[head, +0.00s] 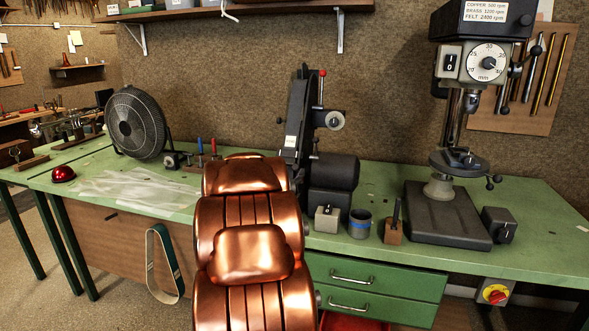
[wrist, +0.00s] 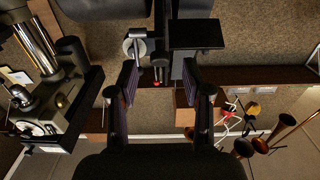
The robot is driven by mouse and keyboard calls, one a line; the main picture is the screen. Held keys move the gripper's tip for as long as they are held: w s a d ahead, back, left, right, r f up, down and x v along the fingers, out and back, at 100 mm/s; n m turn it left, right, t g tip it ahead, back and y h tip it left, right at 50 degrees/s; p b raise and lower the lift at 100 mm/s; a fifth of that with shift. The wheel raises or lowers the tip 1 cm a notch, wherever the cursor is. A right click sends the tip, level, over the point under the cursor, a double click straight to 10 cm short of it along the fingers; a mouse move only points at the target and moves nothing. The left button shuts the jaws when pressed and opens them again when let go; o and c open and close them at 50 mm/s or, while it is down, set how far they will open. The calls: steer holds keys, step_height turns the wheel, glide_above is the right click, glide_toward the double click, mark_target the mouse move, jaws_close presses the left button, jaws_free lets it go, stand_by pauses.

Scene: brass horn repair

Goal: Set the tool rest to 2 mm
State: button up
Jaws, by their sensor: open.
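The belt grinder (head: 298,125) stands upright on the green bench, right of my arm in the head view. A round grey dial (head: 335,120) and a red-tipped lever (head: 322,88) are on its right side. In the wrist view, which looks upside down, the dial (wrist: 134,46) is at upper left of centre and the lever's red tip (wrist: 157,84) lies between my fingers. A flat black plate (wrist: 195,36), which looks like the tool rest, is beside them. My gripper (wrist: 160,82) is open and empty. The head view does not show it. The gap setting cannot be read.
The drill press (head: 455,130) stands to the right on the green bench (head: 545,235). A small grey box (head: 327,218), a cup (head: 360,223) and a wooden block (head: 393,232) line the front edge. A fan (head: 135,122) and a red dome (head: 63,173) are left.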

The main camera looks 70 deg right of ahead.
mark_target(295, 169)
steer(key=shift+w+d+p, duration=0.15)
steer(key=shift+d+p, duration=0.15)
steer(key=shift+d, duration=1.4)
steer(key=shift+c, duration=0.2)
jaws_close()
